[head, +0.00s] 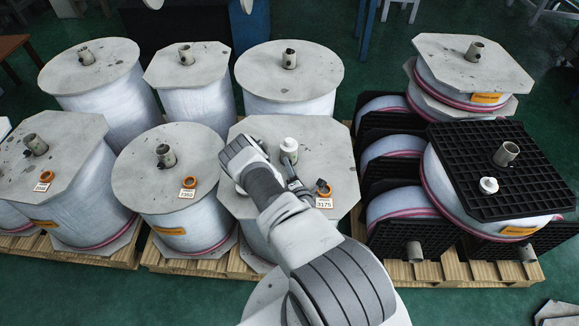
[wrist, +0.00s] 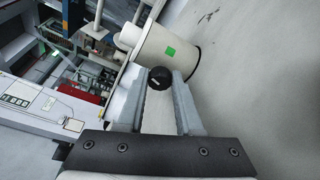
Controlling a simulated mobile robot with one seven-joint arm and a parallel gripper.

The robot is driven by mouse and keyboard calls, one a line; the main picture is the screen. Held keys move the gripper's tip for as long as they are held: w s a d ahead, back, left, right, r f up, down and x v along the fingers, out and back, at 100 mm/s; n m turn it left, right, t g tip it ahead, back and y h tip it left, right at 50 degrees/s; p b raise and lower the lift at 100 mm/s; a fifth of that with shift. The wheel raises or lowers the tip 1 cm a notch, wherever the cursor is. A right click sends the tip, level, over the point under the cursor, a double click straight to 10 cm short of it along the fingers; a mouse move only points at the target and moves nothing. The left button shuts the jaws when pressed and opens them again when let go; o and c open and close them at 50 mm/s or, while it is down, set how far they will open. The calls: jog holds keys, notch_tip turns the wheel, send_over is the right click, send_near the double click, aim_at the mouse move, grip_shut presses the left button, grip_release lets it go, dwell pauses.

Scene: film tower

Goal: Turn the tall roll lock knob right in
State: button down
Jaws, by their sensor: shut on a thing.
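The round black knob (wrist: 159,78) sits between the tips of my gripper (wrist: 160,88) in the wrist view, and the jaws are shut on it. A cream cylinder (wrist: 168,50) with a green square is right behind the knob. In the head view my gripper (head: 296,187) is low over the top board (head: 335,150) of the front middle roll, beside its short upright core post (head: 289,157). A white piece with a green mark (head: 289,144) shows at that post. The knob cannot be made out in the head view, and my arm covers part of the board.
An orange ring (head: 323,187) and a 3175 tag (head: 324,203) lie on the same board. Other rolls with upright posts stand close on the left (head: 165,185) and behind (head: 290,80). Black grid pallets (head: 500,165) with rolls stand at the right. Green floor shows around them.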

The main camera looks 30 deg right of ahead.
jog(key=c, duration=0.6)
grip_release()
jog(key=shift+s+a, duration=0.1)
jog(key=shift+s, duration=0.05)
